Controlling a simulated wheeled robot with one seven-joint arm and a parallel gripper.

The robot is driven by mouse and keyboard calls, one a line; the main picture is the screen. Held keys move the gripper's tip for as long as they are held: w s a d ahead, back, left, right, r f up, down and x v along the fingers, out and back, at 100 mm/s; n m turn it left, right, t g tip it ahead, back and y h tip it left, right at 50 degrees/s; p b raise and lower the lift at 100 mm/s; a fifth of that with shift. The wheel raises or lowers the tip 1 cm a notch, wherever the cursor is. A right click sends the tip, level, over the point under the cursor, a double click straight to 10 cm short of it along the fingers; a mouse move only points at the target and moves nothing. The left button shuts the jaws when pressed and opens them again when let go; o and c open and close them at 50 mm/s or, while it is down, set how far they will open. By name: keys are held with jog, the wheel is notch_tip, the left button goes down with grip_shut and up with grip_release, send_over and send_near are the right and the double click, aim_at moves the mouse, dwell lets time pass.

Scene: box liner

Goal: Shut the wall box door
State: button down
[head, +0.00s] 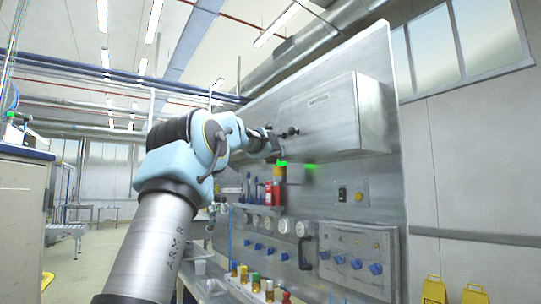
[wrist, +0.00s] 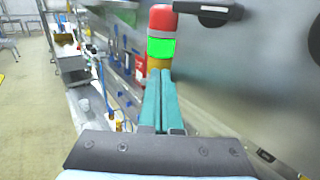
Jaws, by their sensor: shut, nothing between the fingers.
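The wall box (head: 335,112) is a grey metal box high on the upright panel in the head view. Its door (head: 318,118) carries a small label and looks flush or nearly so; I cannot tell whether a gap remains. A black handle (head: 291,132) is at the door's left side. In the wrist view, a black handle (wrist: 207,13) shows at the top on a grey metal surface. My gripper (wrist: 162,75) is shut and empty, its teal fingers together. In the head view, my gripper (head: 275,146) is close to the handle; contact cannot be told.
A signal light (wrist: 161,35) with red, green and yellow parts stands just beyond my fingertips in the wrist view. Below the box, the panel (head: 325,185) bears gauges, blue knobs and a switch box (head: 350,194). Bottles line a shelf below. Open floor lies at left.

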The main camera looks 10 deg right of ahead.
jog(key=shift+w+d, duration=0.45)
jog(key=shift+d, duration=0.35)
jog(key=shift+a, duration=0.1)
